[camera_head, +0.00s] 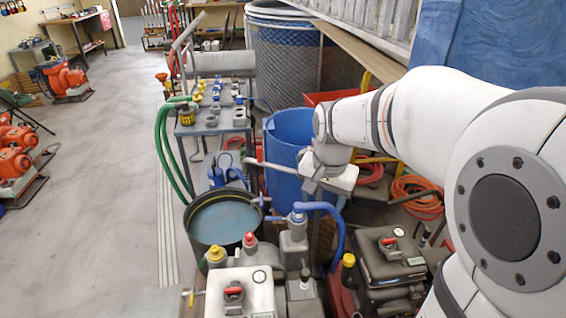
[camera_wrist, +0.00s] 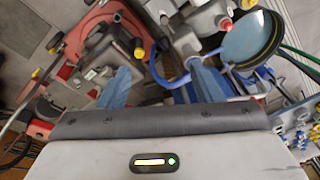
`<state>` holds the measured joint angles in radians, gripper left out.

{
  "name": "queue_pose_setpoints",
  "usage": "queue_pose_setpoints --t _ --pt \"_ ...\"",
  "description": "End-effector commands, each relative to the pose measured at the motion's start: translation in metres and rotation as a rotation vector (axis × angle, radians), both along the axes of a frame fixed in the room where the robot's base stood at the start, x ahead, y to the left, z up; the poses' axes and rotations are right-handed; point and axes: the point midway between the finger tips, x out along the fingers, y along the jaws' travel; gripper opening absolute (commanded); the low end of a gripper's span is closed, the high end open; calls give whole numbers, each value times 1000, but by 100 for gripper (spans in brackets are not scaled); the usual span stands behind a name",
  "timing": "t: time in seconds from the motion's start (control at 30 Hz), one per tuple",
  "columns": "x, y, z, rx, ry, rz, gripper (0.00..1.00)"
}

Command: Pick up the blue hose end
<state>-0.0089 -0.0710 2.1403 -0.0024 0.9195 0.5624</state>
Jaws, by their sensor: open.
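The blue hose (camera_head: 337,232) is in the head view. It arches from a grey fitting (camera_head: 297,218) over to the right and hangs down; its lower end is hard to make out among the machines. In the wrist view the blue hose (camera_wrist: 158,76) shows as a curve between and beyond my two blue fingers. My gripper (camera_head: 320,190) is above the hose in the head view, with its fingertips hard to see there. In the wrist view my gripper (camera_wrist: 162,78) is open, its fingers wide apart and with nothing held.
A black tub of water (camera_head: 225,222) stands left of the hose, and a blue barrel (camera_head: 288,150) behind it. Grey machines with coloured caps (camera_head: 240,290) crowd the front. Orange hose coils (camera_head: 418,196) lie to the right.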

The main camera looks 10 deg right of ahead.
Motion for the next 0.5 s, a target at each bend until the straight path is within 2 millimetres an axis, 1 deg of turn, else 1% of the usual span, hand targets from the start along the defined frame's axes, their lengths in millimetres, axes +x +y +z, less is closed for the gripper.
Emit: queue_pose_setpoints --t 0.03,0.1,0.17,0.2,0.27,0.3,0.37,0.4,0.47,0.5 --pt "21 0 -8 10 14 -68 59" --pt "48 0 -18 24 26 -174 59" --pt "71 0 -27 37 37 -267 59" --pt "86 0 -35 43 44 -327 59" --pt "108 0 -47 53 54 -420 59" --pt "122 0 -56 58 61 -481 59" --pt "143 0 -71 67 71 -573 59" --pt "157 0 -83 72 79 -634 59" --pt "176 0 -101 78 88 -727 59" --pt "189 0 -113 81 94 -788 59"
